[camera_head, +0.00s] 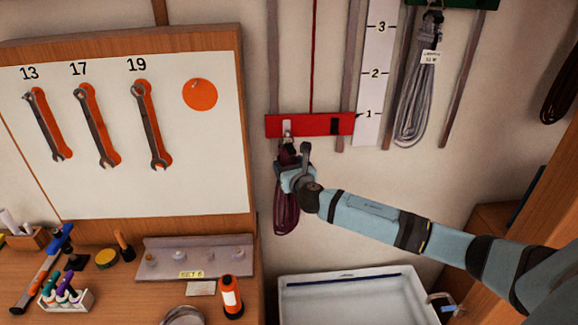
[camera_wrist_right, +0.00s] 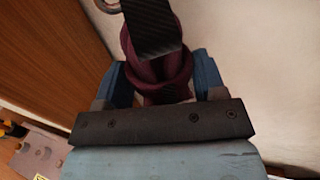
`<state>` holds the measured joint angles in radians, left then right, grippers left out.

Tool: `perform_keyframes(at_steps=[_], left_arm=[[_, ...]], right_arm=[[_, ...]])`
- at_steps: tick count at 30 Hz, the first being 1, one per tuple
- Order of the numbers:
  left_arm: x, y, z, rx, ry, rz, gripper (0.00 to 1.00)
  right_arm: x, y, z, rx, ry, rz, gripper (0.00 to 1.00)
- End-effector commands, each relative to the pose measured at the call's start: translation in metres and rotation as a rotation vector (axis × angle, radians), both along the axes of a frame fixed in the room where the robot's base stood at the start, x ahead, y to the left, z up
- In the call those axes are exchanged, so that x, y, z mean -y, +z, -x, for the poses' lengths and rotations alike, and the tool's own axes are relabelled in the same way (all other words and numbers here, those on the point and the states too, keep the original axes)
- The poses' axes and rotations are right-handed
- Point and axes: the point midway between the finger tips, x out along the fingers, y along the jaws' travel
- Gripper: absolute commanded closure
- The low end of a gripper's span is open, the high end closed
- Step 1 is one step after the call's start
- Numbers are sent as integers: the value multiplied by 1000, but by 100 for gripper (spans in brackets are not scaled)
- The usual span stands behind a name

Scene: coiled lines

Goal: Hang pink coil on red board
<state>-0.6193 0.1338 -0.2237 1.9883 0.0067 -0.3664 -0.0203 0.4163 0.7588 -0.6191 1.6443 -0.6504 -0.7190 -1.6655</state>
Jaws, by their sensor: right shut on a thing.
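The coil, a dark pink-maroon bundle of line (camera_head: 286,215), hangs from my right gripper (camera_head: 290,178) in the head view. The right gripper is shut on its upper part. In the wrist view the coil (camera_wrist_right: 172,72) lies between the blue fingers, with a dark strap over it and a metal ring (camera_wrist_right: 108,5) at its top end. The red board (camera_head: 312,125) is on the wall just above the gripper, with a pale metal hook or clip (camera_head: 287,128) on its left part. I cannot tell whether the ring touches the hook. My left gripper is not in view.
A grey coil (camera_head: 415,95) hangs from a green board (camera_head: 458,3) at the upper right. A wrench panel (camera_head: 210,180) stands close on the left. A white basin (camera_head: 350,275) is below. A workbench with tools fills the lower left.

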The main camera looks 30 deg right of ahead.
Motion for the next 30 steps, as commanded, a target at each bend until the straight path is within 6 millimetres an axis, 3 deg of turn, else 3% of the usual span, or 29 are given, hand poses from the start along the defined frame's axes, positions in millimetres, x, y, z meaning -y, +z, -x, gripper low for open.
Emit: perform_keyframes(at_steps=[5, 6, 9, 20, 23, 30], left_arm=[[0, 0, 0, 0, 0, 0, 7], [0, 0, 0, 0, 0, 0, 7], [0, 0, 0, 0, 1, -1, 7], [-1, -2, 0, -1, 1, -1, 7], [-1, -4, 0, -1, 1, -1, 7], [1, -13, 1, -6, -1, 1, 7]], right_arm=[[0, 1, 0, 1, 0, 0, 85], [0, 1, 0, 1, 0, 0, 29], [0, 0, 0, 1, 0, 0, 6], [-2, -2, 5, -2, 1, 0, 6], [-4, -2, 17, -2, 3, 0, 6], [-16, -1, 70, -2, 3, 1, 6]])
